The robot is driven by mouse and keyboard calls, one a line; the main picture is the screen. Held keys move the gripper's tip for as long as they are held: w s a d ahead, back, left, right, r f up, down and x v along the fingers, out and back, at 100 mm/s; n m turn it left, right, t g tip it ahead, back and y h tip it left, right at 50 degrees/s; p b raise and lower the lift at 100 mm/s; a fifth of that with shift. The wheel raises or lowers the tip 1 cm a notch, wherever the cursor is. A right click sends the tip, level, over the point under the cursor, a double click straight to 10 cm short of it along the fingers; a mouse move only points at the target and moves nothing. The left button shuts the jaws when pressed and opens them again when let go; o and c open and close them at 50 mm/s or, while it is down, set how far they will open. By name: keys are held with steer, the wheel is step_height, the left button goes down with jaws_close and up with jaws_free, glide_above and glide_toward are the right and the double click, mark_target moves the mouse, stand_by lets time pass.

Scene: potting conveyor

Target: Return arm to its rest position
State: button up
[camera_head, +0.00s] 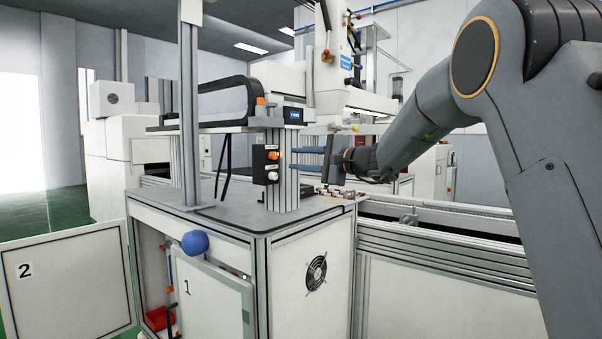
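My grey arm (425,118) comes in from the right edge and reaches left across the front of the conveyor. My gripper (298,159) is at its far end, pointing left. Its two blue fingers lie one above the other with a gap between them, and I see nothing held there. The gripper is close to the control post on the workstation in the picture. I cannot tell the exact distance between them.
A workstation cabinet (305,290) with a fan grille stands in front. Its door marked 1 (212,308) and the panel marked 2 (70,292) stand out to the left. A blue ball (195,242) shows by door 1. A conveyor (440,245) runs right. Green floor (45,222) shows left.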

steer(key=s+a+f+n+g+h, duration=0.1)
steer(key=s+a+f+n+g, duration=0.15)
steer(key=s+f, duration=0.35)
steer(key=s+a+f+n+g+h, duration=0.1)
steer(key=s+a+f+g, duration=0.25)
steer(key=s, duration=0.45)
steer(key=s+d+f+n+g+h, duration=0.2)
steer(key=s+f, duration=0.3)
steer(key=s, duration=0.4)
steer(key=s+d+f+n+g+h, duration=0.1)
steer(key=s+d+f+n+h, duration=0.15)
steer(key=s+f, duration=0.5)
steer(key=s+d+f+n+g+h, duration=0.1)
steer(key=s+f+n+g+h, duration=0.2)
steer(key=s, duration=0.8)
steer(key=s+d+f+n+t+h, duration=0.1)
steer(key=s+d+f+n+h, duration=0.25)
steer(key=s+d+f, duration=0.55)
steer(key=s+d+r+m+p, duration=0.1)
steer(key=d+r+m+p, duration=0.1)
steer(key=d+r+p, duration=0.4)
steer(key=s+d+r+m+h+p, duration=0.1)
steer(key=d+r+m+p, duration=0.1)
steer(key=d+r+p, duration=0.4)
step_height(320, 180, up, 4)
steer(key=p, duration=1)
steer(key=shift+d, duration=0.3)
